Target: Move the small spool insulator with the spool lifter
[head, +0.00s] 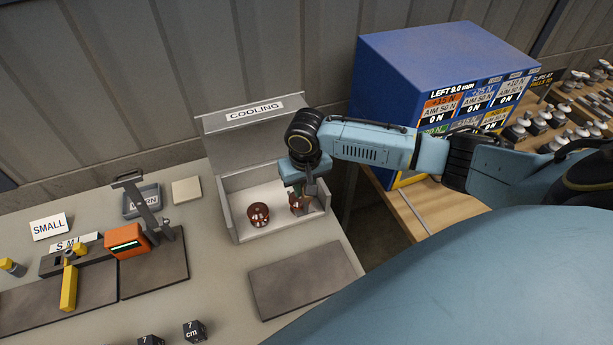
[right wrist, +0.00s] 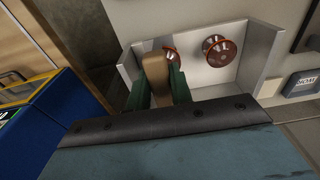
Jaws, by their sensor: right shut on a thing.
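My right gripper (head: 308,188) is over the right part of the grey tray marked COOLING (head: 237,223). In the right wrist view its green fingers (right wrist: 156,92) are shut on a tan handle, which looks like that of the spool lifter (right wrist: 155,70). The lifter's lower end is hidden. A red-brown spool insulator (head: 297,207) is in the tray just below the gripper, partly covered by it; whether the lifter holds it I cannot tell. Another red-brown spool insulator (head: 258,215) stands upright to its left; it also shows in the right wrist view (right wrist: 220,50). My left gripper is out of view.
A blue cabinet (head: 400,62) with force labels stands right of the tray. An orange device (head: 126,241), a yellow tool (head: 69,285) and a SMALL sign (head: 48,226) are on the left. A bare dark mat (head: 305,279) lies in front of the tray.

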